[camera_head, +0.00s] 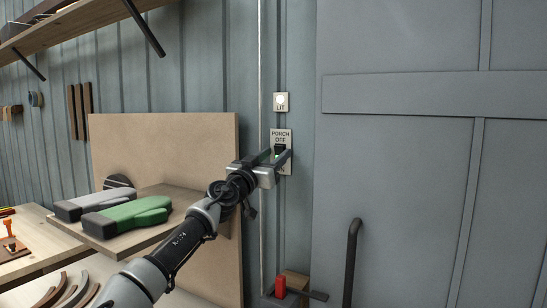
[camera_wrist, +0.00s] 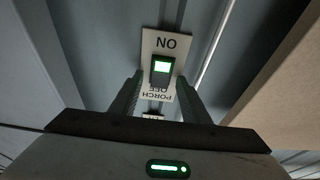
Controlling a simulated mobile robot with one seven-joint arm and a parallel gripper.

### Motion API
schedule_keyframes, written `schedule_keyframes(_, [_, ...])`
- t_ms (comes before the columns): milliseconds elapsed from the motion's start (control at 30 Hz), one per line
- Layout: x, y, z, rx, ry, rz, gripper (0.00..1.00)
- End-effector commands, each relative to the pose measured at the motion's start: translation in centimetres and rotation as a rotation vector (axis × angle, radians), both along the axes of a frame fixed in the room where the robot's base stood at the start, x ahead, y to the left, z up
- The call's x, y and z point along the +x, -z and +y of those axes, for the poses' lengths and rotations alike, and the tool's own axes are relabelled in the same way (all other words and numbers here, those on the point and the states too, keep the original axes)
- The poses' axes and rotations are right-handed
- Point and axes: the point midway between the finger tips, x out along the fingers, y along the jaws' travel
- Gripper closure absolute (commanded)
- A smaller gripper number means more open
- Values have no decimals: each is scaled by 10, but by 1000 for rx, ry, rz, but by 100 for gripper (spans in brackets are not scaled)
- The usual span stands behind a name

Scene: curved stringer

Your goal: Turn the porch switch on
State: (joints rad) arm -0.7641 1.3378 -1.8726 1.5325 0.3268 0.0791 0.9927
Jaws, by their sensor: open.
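The porch switch plate (camera_head: 281,134) is on the blue-grey wall left of the door, with PORCH and OFF at its top. In the wrist view the plate (camera_wrist: 152,42) is upside down, ON uppermost. Its dark rocker (camera_wrist: 162,78) shows a bright green-white patch on its ON side. My gripper (camera_head: 282,157) is open in front of the plate and hides part of it. In the wrist view its two fingers (camera_wrist: 160,85) stand either side of the rocker; I cannot tell whether they touch. Above the plate is a small LIT sign with a pale round lamp (camera_head: 281,100).
The grey door (camera_head: 400,150) with a dark handle (camera_head: 352,255) stands to the right. A thin conduit (camera_head: 262,80) runs beside the switch. A red object (camera_head: 281,285) is below.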

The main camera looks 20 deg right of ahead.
Motion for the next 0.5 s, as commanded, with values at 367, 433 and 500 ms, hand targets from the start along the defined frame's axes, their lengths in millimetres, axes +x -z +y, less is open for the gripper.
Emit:
schedule_keyframes(367, [-28, 15, 39, 0, -4, 0, 58])
schedule_keyframes(433, [-39, 19, 53, -1, -4, 1, 58])
schedule_keyframes(500, [-49, 24, 66, -1, -3, 1, 58])
